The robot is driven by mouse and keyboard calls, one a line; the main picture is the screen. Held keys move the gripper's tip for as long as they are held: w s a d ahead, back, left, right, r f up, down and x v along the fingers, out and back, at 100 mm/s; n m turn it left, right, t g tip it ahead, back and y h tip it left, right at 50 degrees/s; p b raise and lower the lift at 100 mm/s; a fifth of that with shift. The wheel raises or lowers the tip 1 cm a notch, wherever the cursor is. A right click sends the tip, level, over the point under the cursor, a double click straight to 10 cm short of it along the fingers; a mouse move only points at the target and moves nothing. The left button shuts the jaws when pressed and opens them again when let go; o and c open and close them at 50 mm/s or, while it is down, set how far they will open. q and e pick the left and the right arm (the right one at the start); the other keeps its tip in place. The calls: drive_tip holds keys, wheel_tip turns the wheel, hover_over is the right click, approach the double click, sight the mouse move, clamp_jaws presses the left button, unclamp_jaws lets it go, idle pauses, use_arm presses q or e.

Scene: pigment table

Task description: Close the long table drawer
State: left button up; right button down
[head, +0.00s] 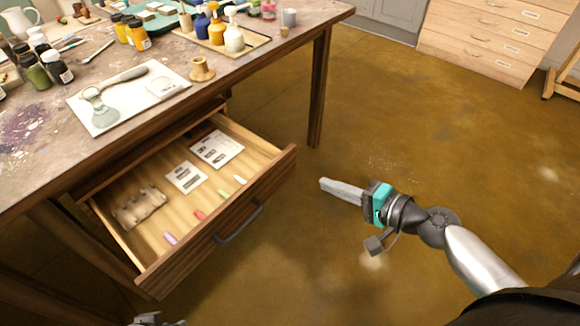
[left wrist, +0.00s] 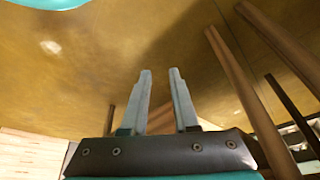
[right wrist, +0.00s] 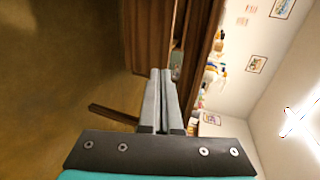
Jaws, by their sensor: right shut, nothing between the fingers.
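The long table drawer (head: 218,233) is pulled well out from under the paint-stained table (head: 215,85) in the head view. Its dark bar handle (head: 240,222) is on the front panel. Papers, a cloth-like piece and several coloured sticks lie inside it. My right gripper (head: 324,183) is shut and empty, to the right of the drawer's front right corner and apart from it. In the right wrist view its fingers (right wrist: 160,72) are together, with brown wood beyond them. My left gripper (left wrist: 160,72) is open and empty in the left wrist view, over the floor.
Paint jars (head: 138,35), a tray of bottles (head: 262,42), a small wooden holder (head: 202,69) and a white board (head: 110,115) stand or lie on the table. A table leg (head: 319,90) stands behind the drawer. Open floor (head: 420,130) lies to the right.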

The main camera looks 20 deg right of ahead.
approach(279, 164)
drive_tip(key=x, duration=0.5)
drive_tip(key=shift+w+a+f, duration=0.1)
drive_tip(key=shift+w+a, duration=0.25)
drive_tip(key=shift+w, duration=0.2)
use_arm(q)
drive_tip(key=shift+s+r, duration=0.1)
drive_tip(key=shift+r, duration=0.3)
